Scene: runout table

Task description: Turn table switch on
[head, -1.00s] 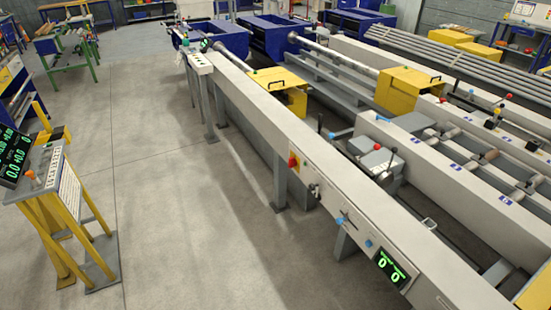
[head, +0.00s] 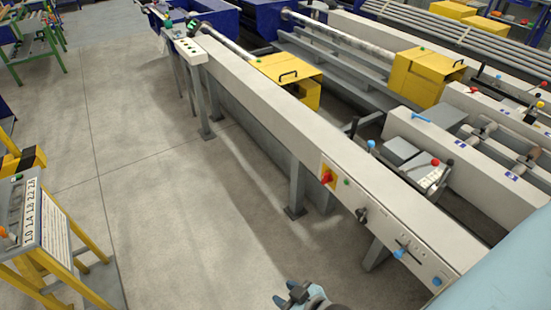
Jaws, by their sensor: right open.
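The runout table (head: 245,100) is a long pale beam running from upper left to lower right. On its side panel is a red rotary switch (head: 327,177) on a yellow plate, with a small green button (head: 347,183) beside it. Further along are a black knob (head: 362,214) and a blue-tipped lever (head: 399,253). No label tells me which one is the table switch. My right gripper (head: 292,293) is at the bottom edge, open and empty. It is in front of the panel, below the red switch and apart from it. My left gripper is out of view.
A yellow-legged console (head: 45,235) stands at the left. A small button box (head: 190,50) sits on the table's far end. Grey support legs (head: 297,185) stand under the beam. The concrete floor (head: 150,150) between console and table is clear.

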